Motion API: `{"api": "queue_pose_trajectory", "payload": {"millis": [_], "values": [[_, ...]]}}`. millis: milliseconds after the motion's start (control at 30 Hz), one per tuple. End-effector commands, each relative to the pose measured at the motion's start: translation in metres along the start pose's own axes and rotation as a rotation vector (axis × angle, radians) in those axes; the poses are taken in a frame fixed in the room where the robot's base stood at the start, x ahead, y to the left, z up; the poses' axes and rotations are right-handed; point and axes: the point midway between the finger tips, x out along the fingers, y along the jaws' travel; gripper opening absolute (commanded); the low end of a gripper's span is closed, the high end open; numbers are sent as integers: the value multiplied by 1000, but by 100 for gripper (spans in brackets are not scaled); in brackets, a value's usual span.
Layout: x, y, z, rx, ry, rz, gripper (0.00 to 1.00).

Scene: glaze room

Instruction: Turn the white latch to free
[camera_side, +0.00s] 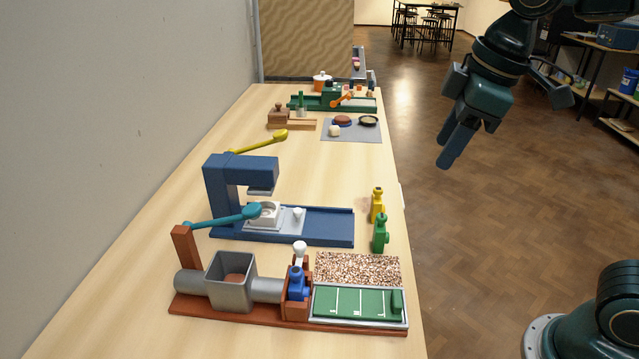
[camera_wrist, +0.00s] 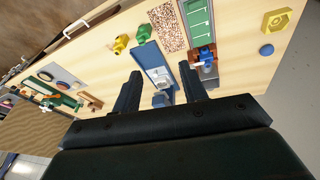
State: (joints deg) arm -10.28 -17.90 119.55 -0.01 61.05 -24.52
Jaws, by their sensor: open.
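Two small white knobs show in the side view, and I cannot tell which one is the latch. One white knob (camera_side: 298,213) stands on the bed of the blue press (camera_side: 335,226), beside a white block (camera_side: 264,215). The other white knob (camera_side: 299,249) stands above a blue part (camera_side: 297,279) on the red-brown extruder (camera_side: 240,309). My gripper (camera_side: 446,150) is open and empty, high up to the right of the table, apart from both. In the wrist view the gripper (camera_wrist: 160,72) has its fingers spread, with the blue press (camera_wrist: 158,58) seen between them.
A yellow bottle (camera_side: 377,205) and a green bottle (camera_side: 380,234) stand near the table's right edge, right of the press. A speckled mat (camera_side: 357,269) lies behind a green tray (camera_side: 350,303). A wall borders the left side.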

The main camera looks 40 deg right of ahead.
Motion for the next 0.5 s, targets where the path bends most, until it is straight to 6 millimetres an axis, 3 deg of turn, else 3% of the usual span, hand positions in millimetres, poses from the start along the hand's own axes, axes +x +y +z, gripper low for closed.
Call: {"api": "queue_pose_trajectory", "payload": {"millis": [500], "values": [[39,-17,-113,-525,-120,-127,43]]}}
